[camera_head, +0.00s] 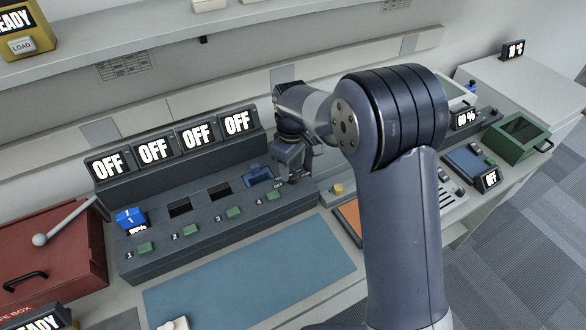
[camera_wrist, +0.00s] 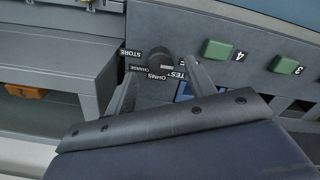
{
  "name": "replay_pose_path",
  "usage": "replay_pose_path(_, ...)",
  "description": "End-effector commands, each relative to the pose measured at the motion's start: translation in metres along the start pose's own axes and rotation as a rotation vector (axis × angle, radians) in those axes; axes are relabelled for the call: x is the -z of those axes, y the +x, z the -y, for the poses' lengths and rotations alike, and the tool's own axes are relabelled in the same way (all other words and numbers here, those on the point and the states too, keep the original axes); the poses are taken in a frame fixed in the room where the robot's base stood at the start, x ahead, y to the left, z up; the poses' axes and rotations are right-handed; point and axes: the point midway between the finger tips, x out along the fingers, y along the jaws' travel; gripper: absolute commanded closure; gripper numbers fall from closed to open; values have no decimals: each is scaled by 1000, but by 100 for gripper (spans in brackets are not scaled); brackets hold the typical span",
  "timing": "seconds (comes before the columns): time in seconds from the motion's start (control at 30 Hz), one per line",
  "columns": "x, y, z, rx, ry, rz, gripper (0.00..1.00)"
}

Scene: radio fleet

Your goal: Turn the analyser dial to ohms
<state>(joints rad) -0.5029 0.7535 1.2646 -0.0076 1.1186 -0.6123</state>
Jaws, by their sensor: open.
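The analyser (camera_head: 205,205) is a dark grey console with several displays reading OFF. Its dial (camera_wrist: 161,58) is a small dark knob in the wrist view, near the labels STORE, CHARGE, OHMS and TEST. Which label it points to is not clear. My gripper (camera_wrist: 158,72) is open, with one finger on each side of the dial's near side. I cannot tell whether either finger touches it. In the head view my gripper (camera_head: 292,168) is over the console's right end and hides most of the dial area.
A blue block (camera_head: 130,218) stands in the console's leftmost bay. Green buttons (camera_head: 233,212) line the front. A red box (camera_head: 50,260) with a lever is at left. A green case (camera_head: 517,138) is at right.

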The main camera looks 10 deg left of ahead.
Motion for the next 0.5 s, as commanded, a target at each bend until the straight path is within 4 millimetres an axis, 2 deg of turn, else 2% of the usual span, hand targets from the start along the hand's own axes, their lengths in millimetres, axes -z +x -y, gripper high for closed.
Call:
replay_pose_path(0.2,0,24,0,1,1,1,48)
replay_pose_path(0.5,0,28,0,0,1,0,48)
